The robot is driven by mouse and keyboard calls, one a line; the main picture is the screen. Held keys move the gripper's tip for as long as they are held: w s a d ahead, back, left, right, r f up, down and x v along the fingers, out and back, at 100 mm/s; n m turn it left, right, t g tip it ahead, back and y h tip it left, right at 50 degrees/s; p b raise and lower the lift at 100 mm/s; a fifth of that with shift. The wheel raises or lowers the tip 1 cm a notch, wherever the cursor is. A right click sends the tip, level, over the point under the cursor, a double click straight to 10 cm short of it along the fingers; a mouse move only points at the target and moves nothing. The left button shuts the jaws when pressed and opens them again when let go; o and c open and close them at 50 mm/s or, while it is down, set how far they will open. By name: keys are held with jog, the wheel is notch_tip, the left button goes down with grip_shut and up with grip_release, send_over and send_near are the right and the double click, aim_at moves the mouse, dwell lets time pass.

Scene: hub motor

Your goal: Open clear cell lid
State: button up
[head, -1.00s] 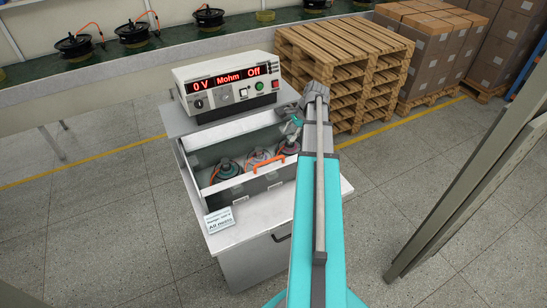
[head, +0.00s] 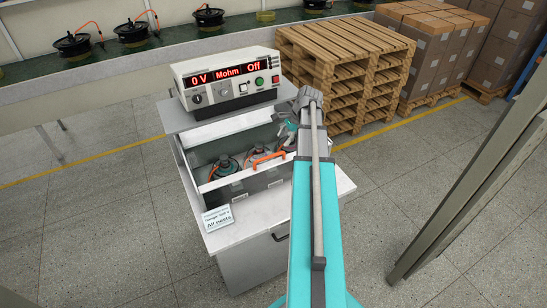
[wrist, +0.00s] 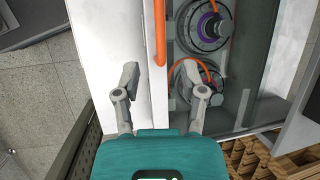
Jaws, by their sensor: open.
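The test cell (head: 200,183) is a white-walled box on a cabinet, with its motors visible inside. The clear lid is too transparent to make out surely. An orange bar handle (head: 268,160) sits along the cell's front edge and also shows in the wrist view (wrist: 160,34). My gripper (wrist: 172,76) is open and empty, its fingers spread on either side of the line of the handle, just beyond its near end. No contact with the handle is visible. In the head view my arm hides most of the gripper.
A tester (head: 227,82) reading "0 V", "Mohm" and "Off" stands behind the cell. Motors with orange cables (head: 226,168) stand inside. A small sign (head: 218,218) is at the front left. Stacked pallets (head: 345,70) stand behind my arm. Floor to the left is clear.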

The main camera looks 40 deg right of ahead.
aim_at(273, 155)
jog(key=shift+b+x, duration=3.6)
jog(key=shift+x, duration=0.7)
grip_shut()
